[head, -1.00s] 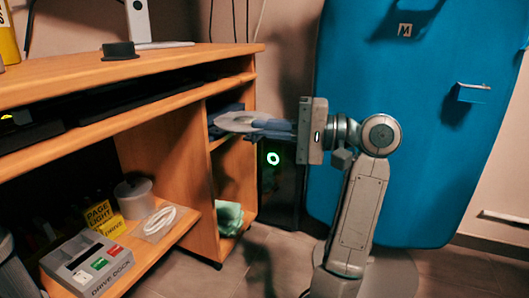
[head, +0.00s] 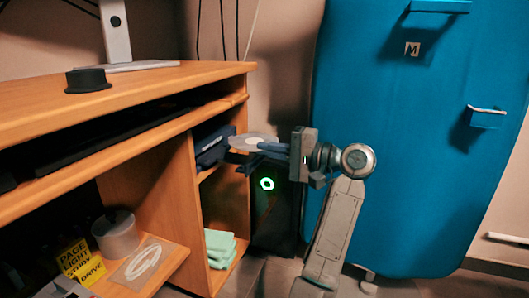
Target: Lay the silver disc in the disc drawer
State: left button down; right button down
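The silver disc (head: 254,137) is a thin, pale round plate, held roughly flat in front of the desk's right side. A black computer tower (head: 273,215) with a glowing green ring stands on the floor below and behind the disc. I cannot make out an open disc drawer; my gripper and the disc cover the area above the ring.
The wooden desk (head: 150,88) fills the left, its right end close to the disc. A dark blue item (head: 213,146) and folded green cloths (head: 219,247) are in its side shelves. A spindle tub (head: 115,234) and yellow boxes (head: 80,259) sit lower left.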

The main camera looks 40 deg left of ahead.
pick_arm(q)
jog(key=shift+w+a+r, duration=0.1)
jog(key=shift+w+a, duration=0.05)
jog(key=f, duration=0.3)
jog(key=shift+w+a+f, duration=0.3)
jog(key=shift+w+f, duration=0.05)
jog(key=shift+f, duration=0.05)
jog(key=shift+f, duration=0.15)
jog(key=c, duration=1.7)
grip_release()
